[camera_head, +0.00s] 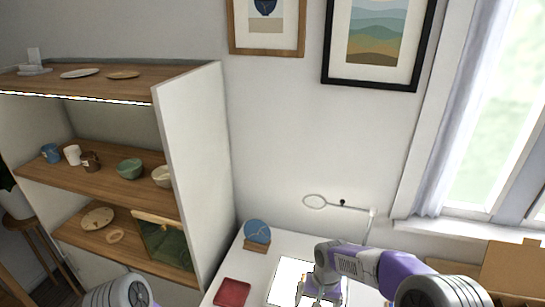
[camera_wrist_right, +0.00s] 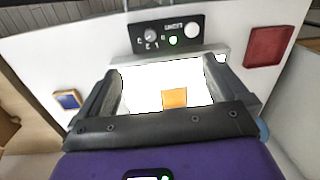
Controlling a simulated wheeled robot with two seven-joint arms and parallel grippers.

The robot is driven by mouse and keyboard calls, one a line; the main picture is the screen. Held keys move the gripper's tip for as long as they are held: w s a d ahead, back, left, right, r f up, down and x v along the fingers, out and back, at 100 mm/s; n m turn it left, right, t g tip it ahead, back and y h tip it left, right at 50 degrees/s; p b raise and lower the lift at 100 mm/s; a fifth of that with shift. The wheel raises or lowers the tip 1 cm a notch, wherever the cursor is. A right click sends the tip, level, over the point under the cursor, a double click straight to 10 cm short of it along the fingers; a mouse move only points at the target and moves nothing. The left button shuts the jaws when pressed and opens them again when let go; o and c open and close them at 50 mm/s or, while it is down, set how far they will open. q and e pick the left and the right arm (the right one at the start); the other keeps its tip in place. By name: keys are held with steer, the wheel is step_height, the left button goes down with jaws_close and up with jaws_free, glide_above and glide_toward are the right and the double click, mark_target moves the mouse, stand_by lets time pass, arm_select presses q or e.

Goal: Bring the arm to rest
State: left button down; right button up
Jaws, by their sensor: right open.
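My right arm (camera_head: 395,268) reaches in from the lower right in the head view. Its gripper (camera_head: 320,290) hangs over the bright white panel (camera_head: 284,272) on the white table. In the right wrist view the right gripper (camera_wrist_right: 168,80) is open, its two dark fingers wide apart. No object is gripped between them. Beyond them lie the glowing panel (camera_wrist_right: 140,92) and a small orange square (camera_wrist_right: 174,98). Part of my left arm (camera_head: 120,293) shows at the bottom of the head view; its gripper is out of view.
A blue disc (camera_head: 257,231) on a wooden block and a red pad (camera_head: 232,292) are on the table. A control box (camera_wrist_right: 168,35) has a green light. A ring lamp (camera_head: 315,201) stands behind. Shelves with crockery (camera_head: 130,168) are left, a window (camera_head: 500,120) right.

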steer(key=s+a+f+y, duration=0.3)
steer(key=s+f, duration=1.6)
steer(key=f, duration=0.2)
arm_select(q)
step_height(320, 180, down, 10)
steer(key=b, duration=1)
steer(key=shift+s, duration=0.25)
arm_select(e)
step_height(320, 180, down, 10)
steer(key=s+t, duration=0.1)
steer(key=shift+d+f, duration=0.25)
arm_select(q)
steer(key=shift+r, duration=0.15)
arm_select(e)
steer(key=shift+s, duration=0.1)
